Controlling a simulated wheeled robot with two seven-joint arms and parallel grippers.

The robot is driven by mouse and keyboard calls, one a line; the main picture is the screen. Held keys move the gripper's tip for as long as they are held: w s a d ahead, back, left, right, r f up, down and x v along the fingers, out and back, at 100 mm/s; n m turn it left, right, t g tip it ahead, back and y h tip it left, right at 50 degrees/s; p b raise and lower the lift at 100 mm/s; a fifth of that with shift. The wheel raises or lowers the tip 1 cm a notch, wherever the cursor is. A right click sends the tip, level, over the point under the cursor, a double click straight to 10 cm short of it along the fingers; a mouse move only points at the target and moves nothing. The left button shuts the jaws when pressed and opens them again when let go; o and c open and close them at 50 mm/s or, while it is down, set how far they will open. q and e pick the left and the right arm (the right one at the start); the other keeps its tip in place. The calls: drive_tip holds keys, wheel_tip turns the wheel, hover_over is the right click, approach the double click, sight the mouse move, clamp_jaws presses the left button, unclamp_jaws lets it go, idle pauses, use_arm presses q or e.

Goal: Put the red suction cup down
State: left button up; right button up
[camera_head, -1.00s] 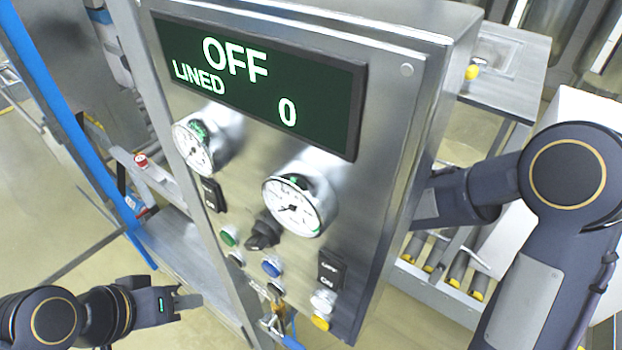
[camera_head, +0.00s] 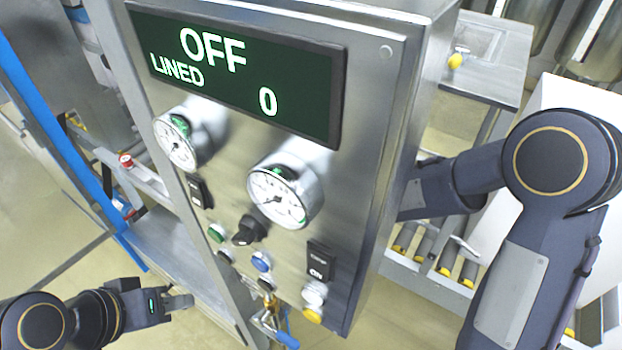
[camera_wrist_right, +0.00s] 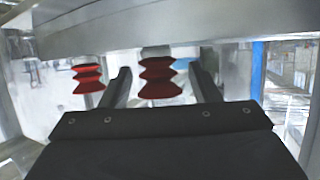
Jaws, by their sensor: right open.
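In the right wrist view a dark red bellows suction cup (camera_wrist_right: 158,79) hangs upright between the two fingers of my right gripper (camera_wrist_right: 161,72). The gripper is open, with a finger on each side and a visible gap to the cup. A second, brighter red suction cup (camera_wrist_right: 88,78) hangs to the left, outside the fingers. The right gripper is hidden behind the control cabinet in the head view. My left gripper (camera_head: 182,301) is at the lower left of the head view, away from the cups. Its finger gap is not clear.
A steel control cabinet (camera_head: 375,110) with a display reading OFF and LINED 0 (camera_head: 235,75), gauges and buttons fills the middle of the head view. A grey beam (camera_wrist_right: 170,27) spans above the cups. A roller rack (camera_head: 430,255) stands right of the cabinet.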

drive_tip(key=b+v, duration=0.2)
drive_tip(key=v, duration=1)
drive_tip(key=s+d+m+g+h, duration=0.2)
drive_tip(key=s+d+m+h, duration=0.15)
drive_tip(key=s+d, duration=0.45)
drive_tip(key=s+d+f+m+g, duration=0.1)
drive_tip(key=s+d+m+g, duration=0.1)
drive_tip(key=s, duration=0.4)
drive_tip(key=s+d+f+m+g, duration=0.1)
drive_tip(key=s+d+m, duration=0.1)
drive_tip(key=s+d, duration=0.2)
drive_tip(key=s, duration=0.3)
drive_tip(key=shift+d+f+g, duration=0.2)
drive_tip(key=shift+f+g, duration=0.05)
drive_tip(key=shift+g, duration=0.15)
